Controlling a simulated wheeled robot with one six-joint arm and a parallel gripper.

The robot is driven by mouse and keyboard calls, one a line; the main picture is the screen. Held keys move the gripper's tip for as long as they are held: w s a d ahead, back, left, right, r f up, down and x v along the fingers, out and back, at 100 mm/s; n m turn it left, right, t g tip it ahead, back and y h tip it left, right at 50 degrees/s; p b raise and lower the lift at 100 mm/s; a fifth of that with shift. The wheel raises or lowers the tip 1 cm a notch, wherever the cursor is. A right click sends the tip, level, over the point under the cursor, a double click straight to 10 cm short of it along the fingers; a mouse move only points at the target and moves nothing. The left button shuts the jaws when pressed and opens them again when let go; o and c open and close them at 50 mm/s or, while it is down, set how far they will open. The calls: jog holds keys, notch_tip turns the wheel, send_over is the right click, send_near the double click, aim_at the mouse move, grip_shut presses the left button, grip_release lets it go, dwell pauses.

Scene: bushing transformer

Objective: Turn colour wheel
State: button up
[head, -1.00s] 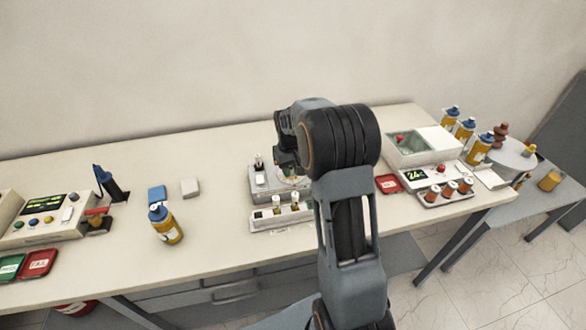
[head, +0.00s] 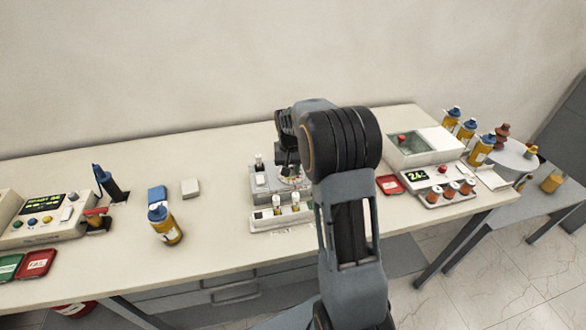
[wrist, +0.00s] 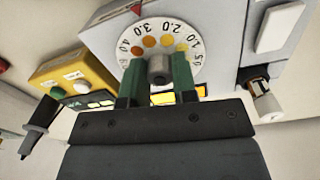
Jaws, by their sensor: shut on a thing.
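The colour wheel (wrist: 166,41) is a white round dial with numbers around its rim and orange and yellow colour spots, seen close in the wrist view. A grey round hub (wrist: 158,69) stands at its centre. My gripper (wrist: 156,78) has its two green fingers on either side of this hub and is shut on it. The lower part of the wheel is partly hidden by the fingers. In the head view the wheel is on the light grey device (head: 261,183) at mid-table, mostly hidden behind my arm.
A rack with white-capped vials (head: 283,217) stands in front of the device. A blue-capped bottle (head: 165,225) stands to the left. A grey box with a display (head: 418,175) and a red tray (head: 389,185) are to the right.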

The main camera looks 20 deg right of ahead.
aim_at(291, 179)
jog(key=shift+w+r, duration=0.1)
jog(key=shift+r, duration=0.05)
jog(key=o, duration=0.7)
jog(key=shift+d, duration=0.1)
jog(key=shift+o, duration=1.2)
notch_tip(291, 179, up, 14)
jog(key=shift+a+f+b, duration=0.2)
jog(key=shift+b, duration=0.25)
jog(key=s+a+f+n+t, duration=0.2)
jog(key=s+a, duration=0.2)
jog(key=s, duration=0.7)
jog(key=s+a+f+n+t, duration=0.1)
jog(key=s+a, duration=0.4)
jog(key=s, duration=0.6)
jog(key=shift+a+f+n+t, duration=0.3)
jog(key=shift+f+n+t, duration=0.05)
jog(key=shift+n+t, duration=0.25)
